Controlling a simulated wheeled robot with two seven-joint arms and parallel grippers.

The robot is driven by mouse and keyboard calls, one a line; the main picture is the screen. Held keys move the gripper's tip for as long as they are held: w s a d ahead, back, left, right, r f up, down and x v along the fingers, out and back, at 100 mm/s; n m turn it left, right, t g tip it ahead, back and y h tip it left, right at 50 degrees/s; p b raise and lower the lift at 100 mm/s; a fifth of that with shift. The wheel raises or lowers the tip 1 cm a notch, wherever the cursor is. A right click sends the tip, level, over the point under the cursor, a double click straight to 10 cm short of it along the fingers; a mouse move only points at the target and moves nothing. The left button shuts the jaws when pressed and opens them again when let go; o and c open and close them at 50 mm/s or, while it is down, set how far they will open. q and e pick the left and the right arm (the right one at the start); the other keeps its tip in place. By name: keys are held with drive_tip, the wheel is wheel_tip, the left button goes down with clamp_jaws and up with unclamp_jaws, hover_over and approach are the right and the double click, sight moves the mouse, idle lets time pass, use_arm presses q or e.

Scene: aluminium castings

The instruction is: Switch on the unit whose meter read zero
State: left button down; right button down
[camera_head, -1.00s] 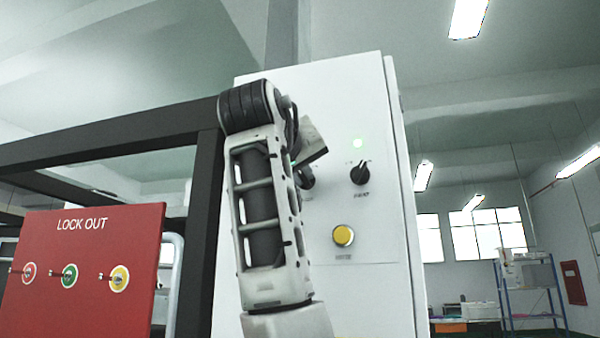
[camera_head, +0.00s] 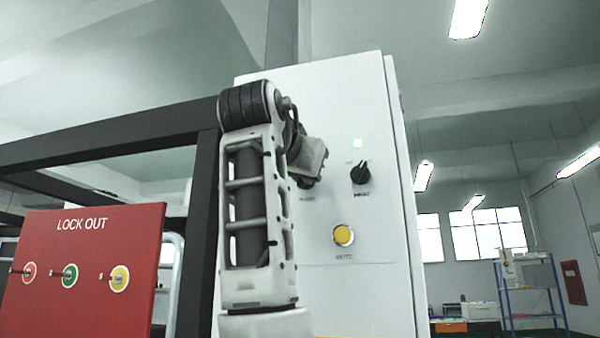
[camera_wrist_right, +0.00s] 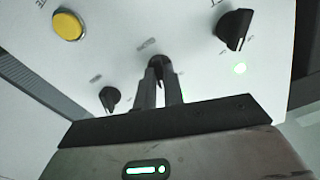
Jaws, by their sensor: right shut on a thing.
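A white cabinet (camera_head: 385,260) carries black rotary knobs. My right gripper (camera_head: 308,172) is at the panel, left of that knob. In the right wrist view its fingers are shut on the middle knob (camera_wrist_right: 158,62). A third knob (camera_wrist_right: 110,97) sits to the left there, and my arm hides it in the head view. No meter shows. The knob labels are too small to read. My left gripper is out of view.
A yellow button (camera_head: 343,235) marked MUTE sits below the right knob. A red LOCK OUT board (camera_head: 85,285) and a dark frame (camera_head: 205,230) stand left of the cabinet. A blue shelf rack (camera_head: 530,290) stands far off right.

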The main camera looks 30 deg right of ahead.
drive_tip(key=shift+m, duration=1.1)
drive_tip(key=c, duration=1.5)
unclamp_jaws()
use_arm(q)
drive_tip(key=b, duration=0.1)
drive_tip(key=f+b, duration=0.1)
drive_tip(key=b, duration=0.1)
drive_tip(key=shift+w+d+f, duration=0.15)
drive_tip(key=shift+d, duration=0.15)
use_arm(e)
drive_tip(key=v, duration=1.6)
